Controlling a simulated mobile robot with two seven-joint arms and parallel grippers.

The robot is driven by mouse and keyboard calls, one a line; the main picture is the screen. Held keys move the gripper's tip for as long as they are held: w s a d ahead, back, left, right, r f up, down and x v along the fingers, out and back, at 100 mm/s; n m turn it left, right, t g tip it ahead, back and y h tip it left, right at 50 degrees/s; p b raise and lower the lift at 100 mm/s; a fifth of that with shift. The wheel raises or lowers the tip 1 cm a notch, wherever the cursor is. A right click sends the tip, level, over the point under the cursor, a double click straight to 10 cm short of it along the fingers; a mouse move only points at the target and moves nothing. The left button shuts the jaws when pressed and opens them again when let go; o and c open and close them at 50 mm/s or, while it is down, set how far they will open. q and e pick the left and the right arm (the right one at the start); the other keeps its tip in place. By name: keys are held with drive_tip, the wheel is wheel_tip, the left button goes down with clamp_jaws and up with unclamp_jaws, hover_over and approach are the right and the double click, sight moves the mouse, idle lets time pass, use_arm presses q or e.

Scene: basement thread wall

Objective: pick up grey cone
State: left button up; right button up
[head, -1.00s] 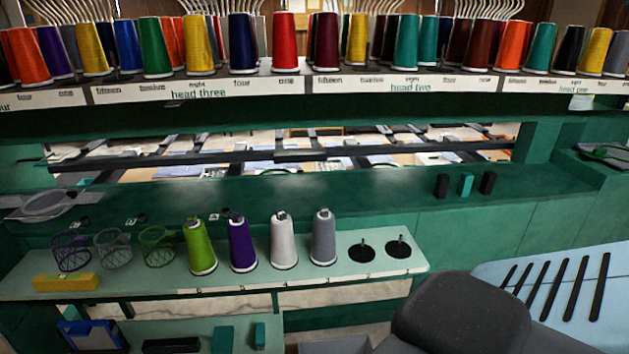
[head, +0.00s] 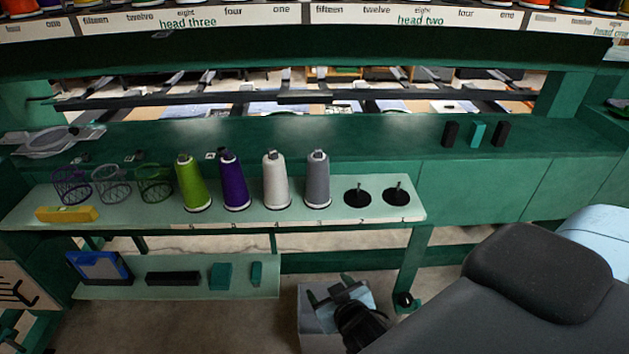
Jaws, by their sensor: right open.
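The grey cone (head: 317,182) stands upright on the pale green shelf (head: 140,213). It is the rightmost of the thread cones there, just right of a white cone (head: 276,182). A purple cone (head: 234,183) and a lime green cone (head: 191,184) stand further left. My right gripper (head: 331,291) is below the shelf's front edge, lower than the grey cone and apart from it. It is open and appears empty. My left gripper is not in view.
Two black spindle discs, one (head: 357,196) nearer the cone, sit empty to its right. Wire baskets (head: 112,186) and a yellow block (head: 67,214) occupy the shelf's left. A lower shelf (head: 190,291) holds a blue-framed item (head: 98,267). A grey bin (head: 312,322) is beneath my right gripper.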

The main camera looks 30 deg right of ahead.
sight(319, 172)
drive_tip(key=w+d+r+m+t+h, duration=0.1)
drive_tip(key=w+r+h, duration=0.1)
drive_tip(key=w+r, duration=0.2)
drive_tip(key=w+d+r+m+t+h, duration=0.1)
drive_tip(key=w+r, duration=0.3)
drive_tip(key=r, duration=0.5)
drive_tip(key=w+d+r+m+t+h, duration=0.2)
drive_tip(key=w+d+r+m+h, duration=0.1)
drive_tip(key=r, duration=0.3)
drive_tip(key=shift+w+d+r+b, duration=0.15)
drive_tip(key=shift+w+r+b, duration=0.05)
drive_tip(key=shift+w, duration=0.2)
drive_tip(key=shift+w+d+r+b, duration=0.1)
drive_tip(key=shift+w+r+b, duration=0.05)
drive_tip(key=shift+w, duration=0.25)
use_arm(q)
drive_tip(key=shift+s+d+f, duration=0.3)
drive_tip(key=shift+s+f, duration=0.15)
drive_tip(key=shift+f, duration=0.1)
